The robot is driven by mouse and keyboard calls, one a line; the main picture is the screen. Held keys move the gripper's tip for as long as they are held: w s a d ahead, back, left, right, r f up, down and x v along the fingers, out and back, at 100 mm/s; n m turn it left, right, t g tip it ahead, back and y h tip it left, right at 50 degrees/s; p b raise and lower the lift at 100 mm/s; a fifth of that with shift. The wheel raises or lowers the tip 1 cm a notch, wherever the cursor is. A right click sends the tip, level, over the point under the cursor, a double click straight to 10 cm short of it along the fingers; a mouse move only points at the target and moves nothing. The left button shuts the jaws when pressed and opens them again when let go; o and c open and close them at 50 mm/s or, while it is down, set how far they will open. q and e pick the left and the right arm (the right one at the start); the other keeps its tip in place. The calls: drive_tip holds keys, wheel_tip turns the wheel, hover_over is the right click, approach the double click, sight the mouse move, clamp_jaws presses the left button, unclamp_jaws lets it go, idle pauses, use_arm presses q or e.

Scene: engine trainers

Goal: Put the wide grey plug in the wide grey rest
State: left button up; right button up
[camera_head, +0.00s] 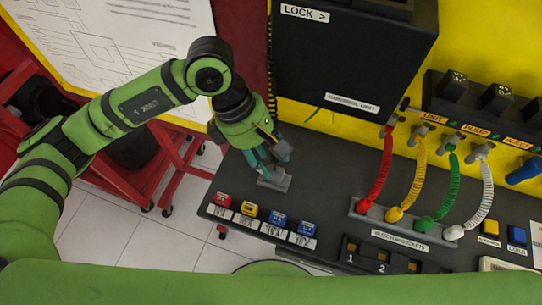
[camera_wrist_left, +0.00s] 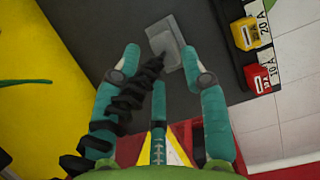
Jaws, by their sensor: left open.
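A grey block (camera_wrist_left: 165,42) stands on a flat grey base, the rest (camera_wrist_left: 180,55), on the dark bench top; the block looks like the wide grey plug. A black coiled cable (camera_wrist_left: 130,100) runs up to it. In the left wrist view I cannot tell how deep the plug sits in the rest. The grey rest also shows in the head view (camera_head: 275,181), partly under my gripper. My left gripper (camera_head: 265,163) is open just above it, its fingers spread to both sides and apart from the block. My right gripper is not in view.
A black control unit (camera_head: 350,60) stands behind. Coiled red (camera_head: 379,170), yellow, green and white leads hang to sockets at the right. A red cart (camera_head: 130,180) stands left of the bench.

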use_arm(q)
drive_tip(key=shift+v, duration=0.85)
drive_tip(key=shift+r+p, duration=0.3)
drive_tip(key=shift+r, duration=0.4)
drive_tip(key=o, duration=0.5)
drive_tip(key=shift+o, duration=0.2)
drive_tip(key=v, duration=1.2)
drive_tip(key=shift+d, duration=0.15)
